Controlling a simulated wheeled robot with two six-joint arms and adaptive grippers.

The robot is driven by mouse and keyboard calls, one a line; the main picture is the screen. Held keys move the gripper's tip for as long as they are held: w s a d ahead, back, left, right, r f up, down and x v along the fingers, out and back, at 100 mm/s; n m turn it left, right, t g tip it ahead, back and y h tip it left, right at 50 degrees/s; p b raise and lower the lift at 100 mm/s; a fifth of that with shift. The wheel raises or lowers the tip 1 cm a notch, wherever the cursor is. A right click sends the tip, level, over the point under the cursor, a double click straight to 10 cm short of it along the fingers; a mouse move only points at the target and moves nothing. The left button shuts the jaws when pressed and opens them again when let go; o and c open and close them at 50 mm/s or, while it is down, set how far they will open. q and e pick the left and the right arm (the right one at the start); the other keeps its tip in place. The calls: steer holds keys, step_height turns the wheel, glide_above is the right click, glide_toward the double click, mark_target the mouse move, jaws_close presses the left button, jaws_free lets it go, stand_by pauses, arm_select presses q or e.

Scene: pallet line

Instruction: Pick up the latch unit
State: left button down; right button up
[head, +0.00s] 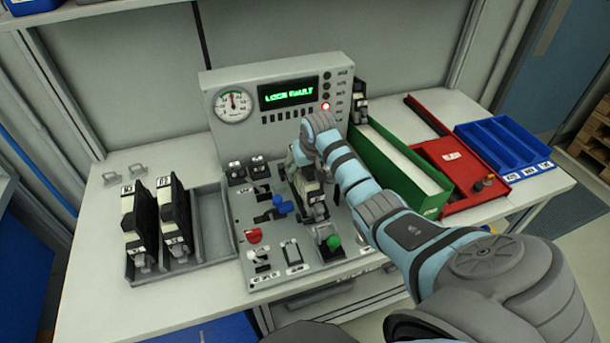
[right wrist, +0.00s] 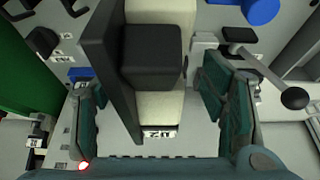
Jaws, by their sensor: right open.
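A black-and-cream unit, which I take to be the latch unit (head: 313,190), stands on the grey control panel, partly hidden by my right arm. In the right wrist view the unit (right wrist: 158,60) is seen from close up, with a black block on its cream body and a small label at its near end. My right gripper (head: 303,165) is over the unit. In the right wrist view the open fingers (right wrist: 152,112) are on either side of it, with visible gaps, so it is not gripped. My left gripper is not in view.
Two similar units (head: 173,217) stand in a grey tray (head: 212,225) at left. The panel (head: 275,240) carries a blue handle (head: 282,204), a red knob (head: 253,235) and a green knob (head: 333,241). A green bin (head: 400,165), red tray (head: 457,170) and blue tray (head: 500,150) stand right.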

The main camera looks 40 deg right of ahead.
steer(key=x, duration=0.2)
steer(key=b+x, duration=0.1)
steer(key=x, duration=0.1)
steer(key=shift+w+d+f, duration=0.1)
steer(key=shift+d+f, duration=0.05)
steer(key=shift+d, duration=0.1)
steer(key=shift+s, duration=0.25)
steer(key=c, duration=1.6)
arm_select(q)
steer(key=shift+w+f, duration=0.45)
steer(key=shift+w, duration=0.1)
arm_select(e)
steer(key=shift+o, duration=0.2)
steer(key=shift+r, duration=0.3)
steer(key=shift+w+r, duration=0.1)
steer(key=shift+r, duration=0.15)
arm_select(q)
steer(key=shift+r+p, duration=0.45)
steer(key=shift+p, duration=0.1)
arm_select(e)
step_height(320, 180, up, 19)
steer(key=shift+r, duration=0.15)
